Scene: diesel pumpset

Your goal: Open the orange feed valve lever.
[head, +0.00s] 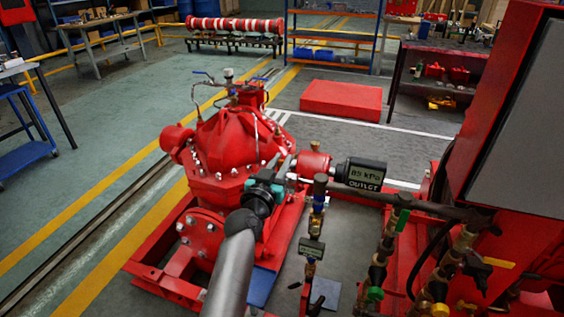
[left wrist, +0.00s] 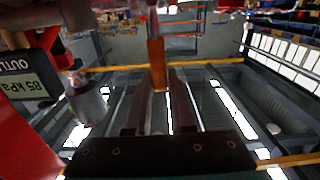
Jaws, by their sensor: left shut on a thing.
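In the left wrist view an orange lever (left wrist: 157,62) stands upright between the tips of my left gripper (left wrist: 168,78). The two dark fingers are closed in on its lower end. In the head view my left gripper (head: 284,166) reaches up in front of the red pump (head: 222,140), left of the outlet display (head: 361,175). I cannot make out the held lever there; the gripper and wrist cover that spot. My right gripper is in neither view.
The outlet display also shows in the left wrist view (left wrist: 22,76), reading 85 kPa. Pipes with green-handled valves (head: 402,219) and a yellow-orange handle (head: 499,263) stand at right. A red cabinet (head: 510,120) bounds the right side. Open floor lies left of the pump.

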